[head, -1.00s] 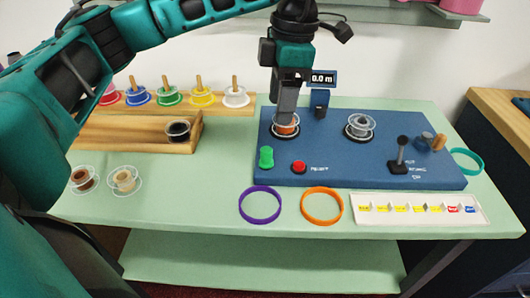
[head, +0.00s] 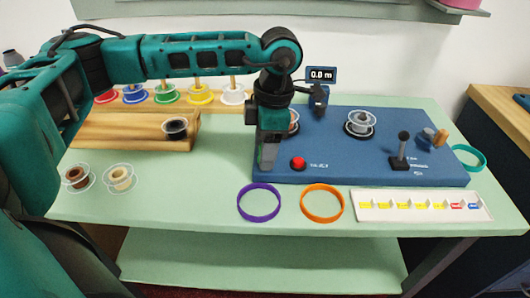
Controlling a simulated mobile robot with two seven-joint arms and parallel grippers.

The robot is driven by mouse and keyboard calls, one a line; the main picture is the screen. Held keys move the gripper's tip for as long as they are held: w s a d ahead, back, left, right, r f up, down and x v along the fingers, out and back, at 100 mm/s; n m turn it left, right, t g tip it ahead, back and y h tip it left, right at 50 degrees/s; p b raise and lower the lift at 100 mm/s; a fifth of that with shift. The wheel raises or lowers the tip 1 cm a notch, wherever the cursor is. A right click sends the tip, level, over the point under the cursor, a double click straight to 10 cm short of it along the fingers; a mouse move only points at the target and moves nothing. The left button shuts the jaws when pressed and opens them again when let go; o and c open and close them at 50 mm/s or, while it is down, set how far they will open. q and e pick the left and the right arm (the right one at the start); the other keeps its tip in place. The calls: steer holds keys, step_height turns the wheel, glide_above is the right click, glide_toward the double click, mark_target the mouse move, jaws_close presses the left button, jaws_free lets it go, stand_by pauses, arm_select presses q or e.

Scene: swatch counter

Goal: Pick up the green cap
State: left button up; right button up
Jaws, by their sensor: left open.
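My left gripper (head: 267,163) points down at the front left of the blue panel (head: 335,172). It is open. The green cap does not show now. The gripper covers the place where the cap stood, left of the red button (head: 298,163), so I cannot see whether the fingers are around it or touching it. My right gripper is not in view.
Behind the gripper, a spool (head: 293,122) is partly hidden. A grey spool (head: 361,122) and a black lever (head: 402,147) stand on the panel. A purple ring (head: 258,217), an orange ring (head: 322,220) and a white label tray (head: 376,214) lie in front.

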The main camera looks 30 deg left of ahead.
arm_select(q)
steer(key=shift+f, duration=0.15)
steer(key=c, duration=1)
